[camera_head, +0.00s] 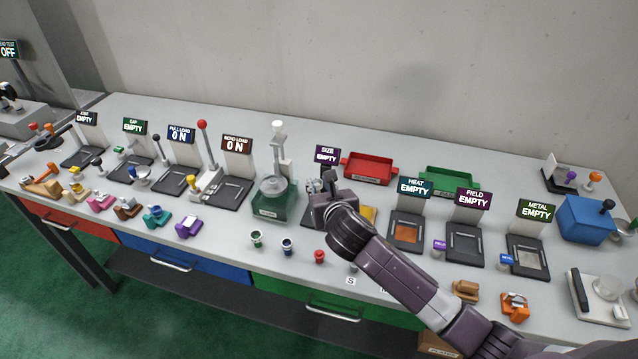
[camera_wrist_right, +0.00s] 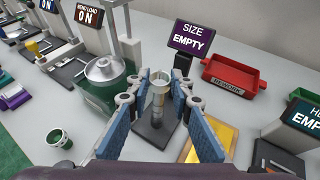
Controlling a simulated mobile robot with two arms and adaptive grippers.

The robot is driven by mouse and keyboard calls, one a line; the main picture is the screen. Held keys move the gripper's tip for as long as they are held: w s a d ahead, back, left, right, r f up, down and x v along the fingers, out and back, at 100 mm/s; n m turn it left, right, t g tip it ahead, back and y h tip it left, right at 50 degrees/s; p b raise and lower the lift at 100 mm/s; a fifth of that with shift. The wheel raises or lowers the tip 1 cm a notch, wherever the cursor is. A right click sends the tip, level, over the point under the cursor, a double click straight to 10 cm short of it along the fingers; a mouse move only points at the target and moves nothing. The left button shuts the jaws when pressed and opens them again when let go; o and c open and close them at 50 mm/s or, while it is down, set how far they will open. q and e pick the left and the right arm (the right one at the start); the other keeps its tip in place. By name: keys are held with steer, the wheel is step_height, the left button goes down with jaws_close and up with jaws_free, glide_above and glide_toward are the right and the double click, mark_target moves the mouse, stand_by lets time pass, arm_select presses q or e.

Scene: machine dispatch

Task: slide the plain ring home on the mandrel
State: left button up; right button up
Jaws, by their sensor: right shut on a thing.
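My right gripper (camera_head: 328,182) is at the SIZE station near the middle of the bench. The wrist view shows its two blue-padded fingers (camera_wrist_right: 158,92) on either side of a small pale metallic ring (camera_wrist_right: 160,84). The gripper is shut on the ring. The ring is over or around the top of the grey mandrel (camera_wrist_right: 157,106), which stands upright on the station's dark base (camera_wrist_right: 153,136). I cannot tell how far down the mandrel the ring sits. In the head view the gripper and arm hide most of both. My left gripper is not in view.
The SIZE sign (camera_head: 327,155) reads EMPTY, just behind the gripper. A green machine with a round metal top (camera_head: 275,201) stands close on the left. A yellow plate (camera_wrist_right: 217,143) lies close on the right. A red bin (camera_head: 369,169) and green bin (camera_head: 449,181) are behind.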

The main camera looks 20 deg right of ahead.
steer(key=shift+p, duration=0.5)
stand_by(0.5)
steer(key=shift+f+b, duration=0.8)
steer(key=shift+f, duration=1.2)
steer(key=o, duration=1.1)
steer(key=shift+o, duration=0.5)
steer(key=o, duration=0.4)
